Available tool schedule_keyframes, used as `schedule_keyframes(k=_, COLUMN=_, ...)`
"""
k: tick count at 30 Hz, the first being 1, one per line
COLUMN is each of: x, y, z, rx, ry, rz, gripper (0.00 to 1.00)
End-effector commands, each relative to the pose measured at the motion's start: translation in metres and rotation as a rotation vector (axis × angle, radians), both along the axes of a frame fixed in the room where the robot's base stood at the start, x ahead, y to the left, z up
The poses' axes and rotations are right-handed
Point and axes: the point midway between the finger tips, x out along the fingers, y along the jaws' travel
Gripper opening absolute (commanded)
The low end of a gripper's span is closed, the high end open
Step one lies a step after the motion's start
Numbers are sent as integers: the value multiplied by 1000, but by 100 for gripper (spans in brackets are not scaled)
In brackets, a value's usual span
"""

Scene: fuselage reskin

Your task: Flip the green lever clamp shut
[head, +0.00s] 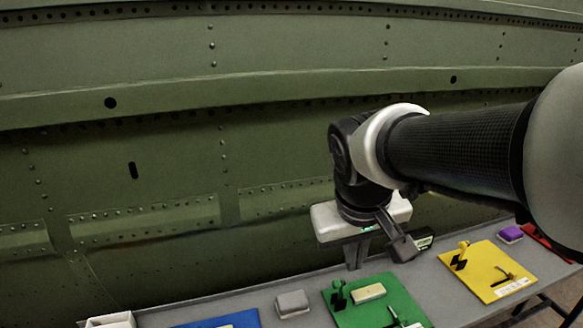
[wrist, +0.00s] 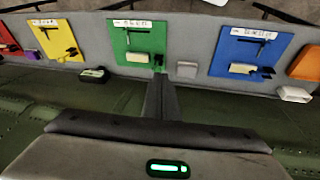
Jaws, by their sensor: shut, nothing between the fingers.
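The green board (head: 400,296) lies on the grey bench, and its green lever clamp (head: 338,294) stands near the board's left edge in the head view. In the wrist view the green board (wrist: 137,45) is upper centre, and the clamp (wrist: 158,63) is a small green shape at its near edge, partly hidden by my fingers. I cannot tell the lever's position. My gripper (head: 355,263) points down, shut and empty, and appears above and behind the clamp in the head view. In the wrist view my gripper (wrist: 160,78) shows its fingers together, overlapping the clamp's lower side.
A pale block (head: 368,293) lies beside the clamp. A grey block (head: 292,303) is to the left. A yellow board (head: 500,272) with a yellow clamp is to the right.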

Motion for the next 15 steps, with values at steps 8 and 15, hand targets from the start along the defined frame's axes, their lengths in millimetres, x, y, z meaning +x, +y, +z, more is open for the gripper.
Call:
schedule_keyframes(k=8, x=69, y=38, z=-54, rx=-119, ry=142, rz=126, gripper=0)
schedule_keyframes(k=15, x=99, y=65, z=-96, rx=-171, ry=204, rz=196, gripper=0)
